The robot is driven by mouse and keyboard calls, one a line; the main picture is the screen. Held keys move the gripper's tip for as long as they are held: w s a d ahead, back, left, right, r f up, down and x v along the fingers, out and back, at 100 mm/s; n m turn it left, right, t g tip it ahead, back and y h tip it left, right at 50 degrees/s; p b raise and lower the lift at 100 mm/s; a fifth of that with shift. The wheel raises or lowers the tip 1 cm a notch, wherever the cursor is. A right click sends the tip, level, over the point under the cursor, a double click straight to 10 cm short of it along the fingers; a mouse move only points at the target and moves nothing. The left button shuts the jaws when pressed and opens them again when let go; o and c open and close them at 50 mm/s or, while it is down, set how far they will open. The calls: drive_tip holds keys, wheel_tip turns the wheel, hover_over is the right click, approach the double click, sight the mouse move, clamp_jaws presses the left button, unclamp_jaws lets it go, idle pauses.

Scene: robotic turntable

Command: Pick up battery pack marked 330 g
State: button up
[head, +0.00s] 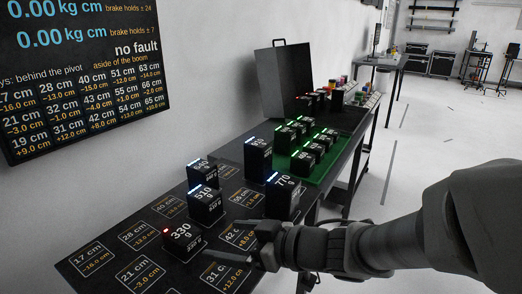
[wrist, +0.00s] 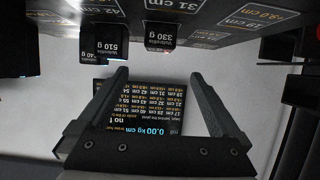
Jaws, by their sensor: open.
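The battery pack marked 330 g (head: 183,239) is a black block with a small red light. It stands upright on the dark marked table near the front. It also shows upside down in the wrist view (wrist: 164,36), beyond the fingertips and slightly right of the middle. My gripper (head: 262,245) is open and empty to the right of this pack, apart from it in the head view. In the wrist view its two fingers (wrist: 157,78) are spread with nothing between them.
The 510 g pack (head: 205,208) stands just behind, with another pack (head: 198,174) beyond it. The 770 g pack (head: 283,196) and a taller pack (head: 258,158) stand to the right. A green mat (head: 318,176) holds several packs. A readout board (head: 80,75) hangs on the wall.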

drive_tip(key=shift+w+a+f+p, duration=0.1)
drive_tip(key=shift+w+a+p, duration=0.1)
drive_tip(key=shift+a+p, duration=0.15)
drive_tip(key=b, duration=0.2)
approach(185, 232)
drive_tip(key=x, duration=0.4)
drive_tip(key=shift+a+f, duration=0.25)
drive_tip(key=shift+a, duration=0.15)
drive_tip(key=shift+b+x, duration=1)
drive_tip(key=shift+x, duration=2.15)
drive_tip(key=shift+w, duration=0.1)
drive_tip(key=shift+r, duration=0.1)
clamp_jaws()
